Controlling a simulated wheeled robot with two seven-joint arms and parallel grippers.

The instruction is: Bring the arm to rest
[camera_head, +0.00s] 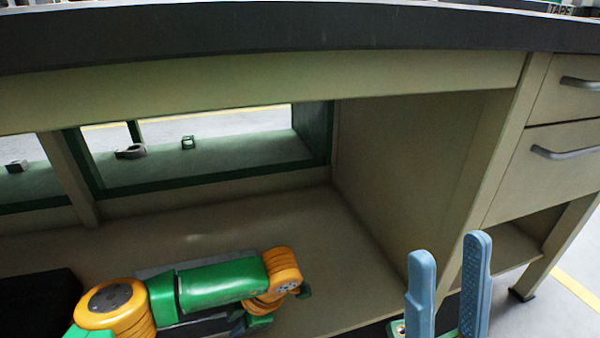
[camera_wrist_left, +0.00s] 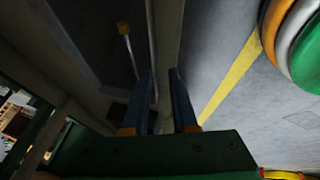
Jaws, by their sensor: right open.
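My right gripper (camera_head: 449,246) is at the lower right of the head view. Its two blue fingers point up and stand apart with nothing between them, in front of the desk's lower right side. My green and orange left arm (camera_head: 220,284) reaches in from the lower left, bent above the desk's lower shelf; its gripper cannot be made out there. In the left wrist view my left gripper (camera_wrist_left: 161,72) shows two blue fingers with a narrow gap and nothing seen between them.
A beige desk with a dark top (camera_head: 300,28) spans the head view. Drawers (camera_head: 565,155) are at the right, an opening with a green frame (camera_head: 318,140) at the back. A black object (camera_head: 38,303) is at lower left. The shelf (camera_head: 340,240) is bare at centre.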

